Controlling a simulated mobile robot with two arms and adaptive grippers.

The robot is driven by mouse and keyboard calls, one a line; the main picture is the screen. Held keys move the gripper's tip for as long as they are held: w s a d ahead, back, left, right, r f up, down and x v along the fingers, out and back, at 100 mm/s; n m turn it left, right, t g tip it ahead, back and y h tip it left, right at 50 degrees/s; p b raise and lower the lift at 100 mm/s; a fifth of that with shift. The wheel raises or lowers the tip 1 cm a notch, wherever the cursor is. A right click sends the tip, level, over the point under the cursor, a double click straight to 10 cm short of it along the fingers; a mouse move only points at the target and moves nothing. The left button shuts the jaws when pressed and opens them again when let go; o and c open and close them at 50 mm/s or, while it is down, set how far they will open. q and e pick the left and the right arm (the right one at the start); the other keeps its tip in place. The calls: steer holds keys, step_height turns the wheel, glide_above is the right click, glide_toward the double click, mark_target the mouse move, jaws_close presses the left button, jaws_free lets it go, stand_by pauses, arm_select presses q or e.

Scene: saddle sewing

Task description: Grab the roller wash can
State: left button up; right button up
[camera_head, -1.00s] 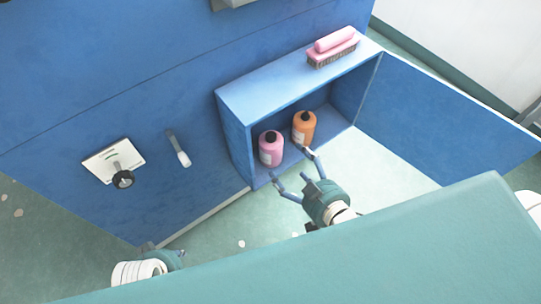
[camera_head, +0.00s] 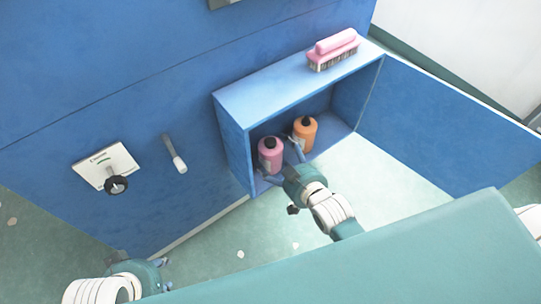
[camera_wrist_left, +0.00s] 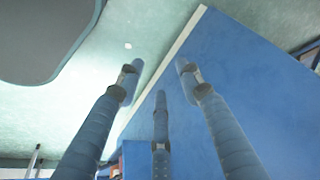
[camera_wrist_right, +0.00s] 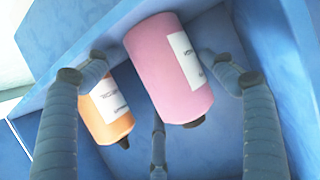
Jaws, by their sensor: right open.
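A pink bottle (camera_head: 269,157) with a black cap stands in the open blue cabinet. An orange bottle (camera_head: 305,132) with a black cap stands to its right. Both show in the right wrist view, the pink bottle (camera_wrist_right: 165,68) in the middle and the orange bottle (camera_wrist_right: 105,112) to its left; their labels are too small to read surely. My right gripper (camera_head: 284,163) is open at the cabinet's front, its fingers spread around the pink bottle; I cannot tell whether they touch it. My left gripper (camera_head: 164,272) is low at the left, with its fingers (camera_wrist_left: 158,68) apart and empty.
The blue cabinet (camera_head: 240,103) has its door (camera_head: 450,115) swung open to the right. A pink brush (camera_head: 334,48) lies on its top. A white panel with a black knob (camera_head: 116,185) and a handle (camera_head: 175,155) are on the blue wall. A teal surface (camera_head: 400,250) fills the foreground.

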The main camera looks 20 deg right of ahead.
steer(key=c, duration=1.2)
steer(key=shift+r, duration=0.15)
steer(key=shift+r, duration=0.1)
